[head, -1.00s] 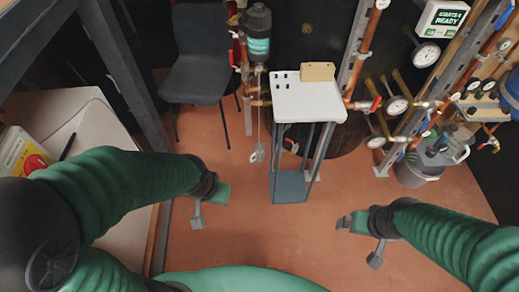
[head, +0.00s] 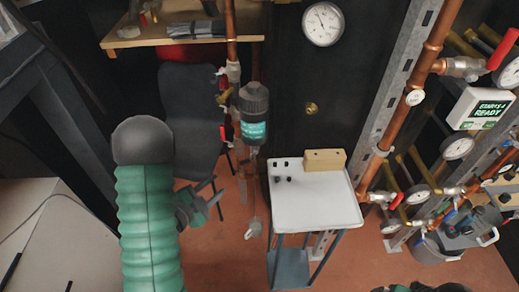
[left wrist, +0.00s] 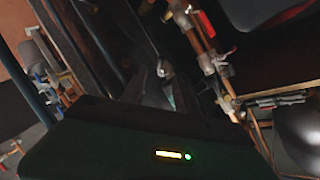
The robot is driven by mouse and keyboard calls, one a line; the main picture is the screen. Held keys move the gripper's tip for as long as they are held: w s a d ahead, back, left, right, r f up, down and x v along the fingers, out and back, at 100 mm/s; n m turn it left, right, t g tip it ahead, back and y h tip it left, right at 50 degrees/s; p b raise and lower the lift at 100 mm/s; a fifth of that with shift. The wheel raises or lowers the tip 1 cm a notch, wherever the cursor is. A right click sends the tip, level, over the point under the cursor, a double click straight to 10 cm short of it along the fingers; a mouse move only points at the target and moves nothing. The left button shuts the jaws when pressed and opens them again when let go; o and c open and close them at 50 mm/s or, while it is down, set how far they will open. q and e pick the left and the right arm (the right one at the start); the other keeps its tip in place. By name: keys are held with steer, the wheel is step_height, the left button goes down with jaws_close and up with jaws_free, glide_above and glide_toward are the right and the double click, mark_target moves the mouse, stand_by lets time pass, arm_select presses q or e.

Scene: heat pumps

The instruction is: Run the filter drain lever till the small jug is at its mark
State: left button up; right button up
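The filter (head: 254,118) is a dark canister with a teal label, mounted on the pipework left of the white-topped stand in the head view. Red lever handles (head: 226,131) show beside it at its left; I cannot tell which is the drain lever. A small pale vessel, perhaps the small jug (head: 252,229), is low below the filter; its mark and level are too small to read. My left gripper (head: 213,194) is open and empty, left of and below the filter, apart from it. My right gripper is mostly cut off at the bottom edge.
The white-topped stand (head: 310,211) carries a wooden block (head: 325,160) and small black pieces. A dark chair (head: 190,110) stands behind my left arm. Copper pipes, gauges (head: 322,23) and a grey bucket (head: 462,236) fill the right. A red-handled valve (left wrist: 206,23) shows in the left wrist view.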

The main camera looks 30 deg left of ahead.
arm_select(q)
steer(key=b, duration=1.1)
glide_toward(243, 164)
steer(key=b+x, duration=0.2)
steer(key=x, duration=0.8)
steer(key=shift+w, duration=0.15)
steer(key=shift+w+f, duration=0.15)
steer(key=shift+w, duration=0.25)
jaws_close()
